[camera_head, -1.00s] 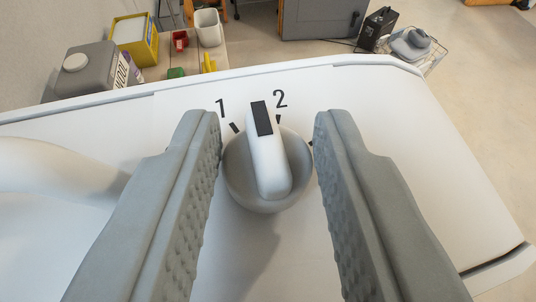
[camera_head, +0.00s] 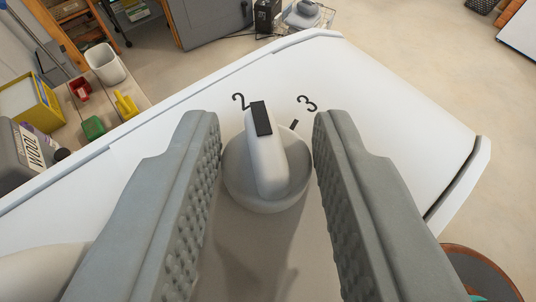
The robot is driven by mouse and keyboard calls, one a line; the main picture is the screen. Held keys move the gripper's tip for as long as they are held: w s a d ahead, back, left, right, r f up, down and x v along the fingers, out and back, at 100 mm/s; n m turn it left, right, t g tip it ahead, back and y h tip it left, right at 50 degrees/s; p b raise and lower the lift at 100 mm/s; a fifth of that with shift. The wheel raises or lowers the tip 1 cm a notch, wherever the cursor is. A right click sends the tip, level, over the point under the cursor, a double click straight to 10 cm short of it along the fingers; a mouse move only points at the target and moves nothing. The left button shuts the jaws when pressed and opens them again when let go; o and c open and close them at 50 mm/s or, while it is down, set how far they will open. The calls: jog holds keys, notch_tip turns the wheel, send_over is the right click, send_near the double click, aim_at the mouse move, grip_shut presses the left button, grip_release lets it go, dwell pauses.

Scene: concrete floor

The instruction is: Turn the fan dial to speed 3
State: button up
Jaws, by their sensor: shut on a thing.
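The fan dial (camera_head: 265,185) is a pale round knob with a raised ridge and a black pointer mark, on a white panel (camera_head: 300,75). Its pointer lies just right of the printed 2 (camera_head: 238,101) and left of the 3 (camera_head: 307,103) and its tick. The 2's tick is hidden behind the ridge. My gripper (camera_head: 267,145) straddles the dial with one ridged grey finger on each side and is shut on it.
At the upper left, beyond the panel, a low surface (camera_head: 150,95) holds a yellow box (camera_head: 28,100), small red and green things and a white cup (camera_head: 105,63). A grey cabinet (camera_head: 225,20) stands behind. Open floor (camera_head: 420,60) is at the right.

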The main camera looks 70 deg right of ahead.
jog(key=o, duration=1)
